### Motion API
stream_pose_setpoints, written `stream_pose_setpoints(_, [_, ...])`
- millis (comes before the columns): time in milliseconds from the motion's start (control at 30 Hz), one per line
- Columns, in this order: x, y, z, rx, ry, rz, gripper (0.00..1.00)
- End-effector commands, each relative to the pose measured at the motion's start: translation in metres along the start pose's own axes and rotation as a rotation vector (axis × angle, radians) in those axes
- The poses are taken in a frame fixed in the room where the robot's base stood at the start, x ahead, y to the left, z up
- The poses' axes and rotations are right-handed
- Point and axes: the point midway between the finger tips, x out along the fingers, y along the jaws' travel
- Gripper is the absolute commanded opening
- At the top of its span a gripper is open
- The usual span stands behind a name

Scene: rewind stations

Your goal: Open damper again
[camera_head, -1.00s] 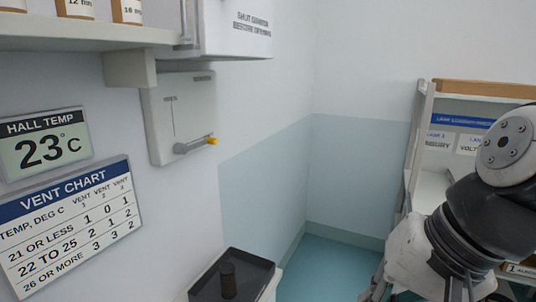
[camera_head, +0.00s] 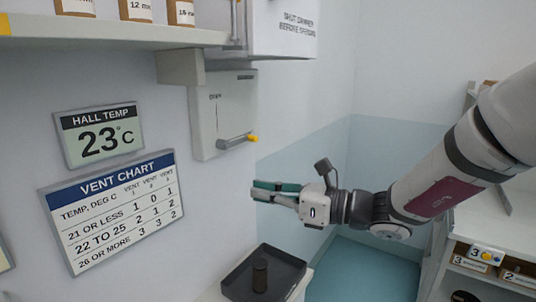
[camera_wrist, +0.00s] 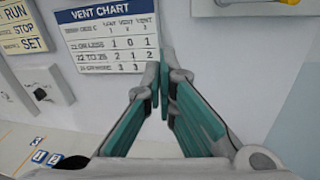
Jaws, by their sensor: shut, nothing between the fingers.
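The damper control is a pale box (camera_head: 223,112) on the left wall under the shelf, with a vertical slot on its face. Its grey lever with a yellow tip (camera_head: 238,140) sticks out near the bottom of the slot. My gripper (camera_head: 256,190) is shut and empty, below and slightly right of the lever and apart from it, pointing left toward the wall. In the wrist view the teal finger pads (camera_wrist: 160,92) meet in front of the vent chart, and the yellow tip (camera_wrist: 287,2) shows at the top right edge.
A cabinet (camera_head: 285,28) labelled to shut the damper before opening hangs above right of the box. The hall temperature display (camera_head: 100,135) reads 23 °C above the vent chart (camera_head: 112,208). A dark tray (camera_head: 285,272) with a small dark cylinder (camera_head: 260,275) stands below.

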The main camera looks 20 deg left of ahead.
Motion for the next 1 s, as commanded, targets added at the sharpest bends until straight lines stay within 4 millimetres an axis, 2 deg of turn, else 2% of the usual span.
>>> stream_pose_setpoints(100, [0.011, -0.037, -0.006, 0.187, -0.119, -0.077, 0.00])
stream_pose_setpoints(200, [0.016, -0.063, -0.011, 0.314, -0.205, -0.136, 0.00])
stream_pose_setpoints(400, [0.017, -0.098, -0.022, 0.467, -0.312, -0.214, 0.00])
stream_pose_setpoints(567, [0.017, -0.105, -0.025, 0.503, -0.339, -0.232, 0.00])
stream_pose_setpoints(867, [0.017, -0.106, -0.025, 0.502, -0.339, -0.233, 0.00])
stream_pose_setpoints(1000, [0.023, -0.108, -0.023, 0.501, -0.338, -0.233, 0.00])
